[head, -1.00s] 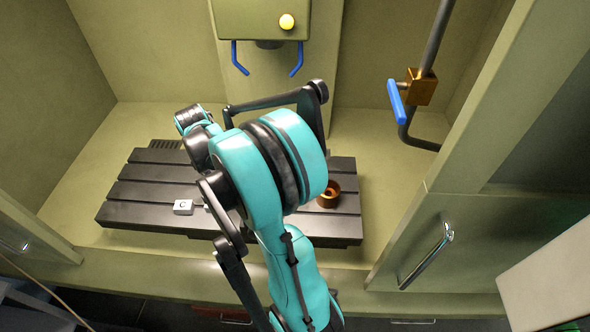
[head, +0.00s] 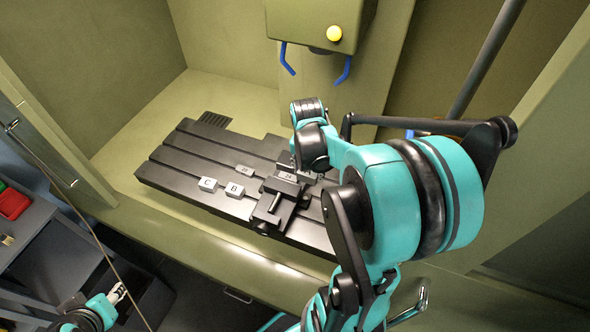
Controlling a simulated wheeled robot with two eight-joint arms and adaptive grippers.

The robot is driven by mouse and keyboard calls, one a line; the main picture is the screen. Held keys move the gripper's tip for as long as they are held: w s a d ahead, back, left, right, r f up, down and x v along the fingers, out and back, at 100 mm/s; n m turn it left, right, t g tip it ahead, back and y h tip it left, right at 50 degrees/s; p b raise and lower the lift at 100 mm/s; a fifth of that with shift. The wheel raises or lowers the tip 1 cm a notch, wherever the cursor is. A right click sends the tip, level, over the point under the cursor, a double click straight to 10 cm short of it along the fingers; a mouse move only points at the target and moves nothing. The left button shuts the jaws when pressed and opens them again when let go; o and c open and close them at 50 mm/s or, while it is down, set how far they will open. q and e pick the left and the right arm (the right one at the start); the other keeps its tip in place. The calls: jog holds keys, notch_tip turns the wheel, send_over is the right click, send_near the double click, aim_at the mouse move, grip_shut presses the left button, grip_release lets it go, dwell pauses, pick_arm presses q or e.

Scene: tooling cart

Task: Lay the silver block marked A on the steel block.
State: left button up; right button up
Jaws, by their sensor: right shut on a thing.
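My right gripper (head: 290,163) is over the slotted table, just behind the vise, and is largely hidden by its own wrist. It is shut on a small grey piece, mostly hidden. I cannot read its mark; no block marked A shows elsewhere. Silver blocks marked C (head: 208,184) and B (head: 235,189) lie on the table left of the vise. A grey block with a small number (head: 288,177) sits at the vise, and another (head: 245,171) lies on the table; I cannot tell which is the steel block. My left gripper (head: 117,292) is low at the left, away from the table.
The dark slotted table (head: 180,165) carries a black vise (head: 266,207) with a handle toward the front. A machine head (head: 315,22) with blue levers hangs above. A cart with a red bin (head: 13,203) stands at the left. The table's left end is clear.

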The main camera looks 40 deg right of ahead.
send_over(289, 175)
jog(key=f, duration=0.3)
jog(key=f+b, duration=0.1)
jog(key=f, duration=0.2)
jog(key=shift+s+a, duration=0.15)
jog(key=shift+s, duration=0.05)
jog(key=shift+w+f, duration=0.1)
jog(key=shift+f, duration=0.1)
notch_tip(289, 175, down, 4)
jog(key=shift+r, duration=0.1)
jog(key=shift+a, duration=0.1)
jog(key=shift+b, duration=0.3)
jog(key=o, duration=1.5)
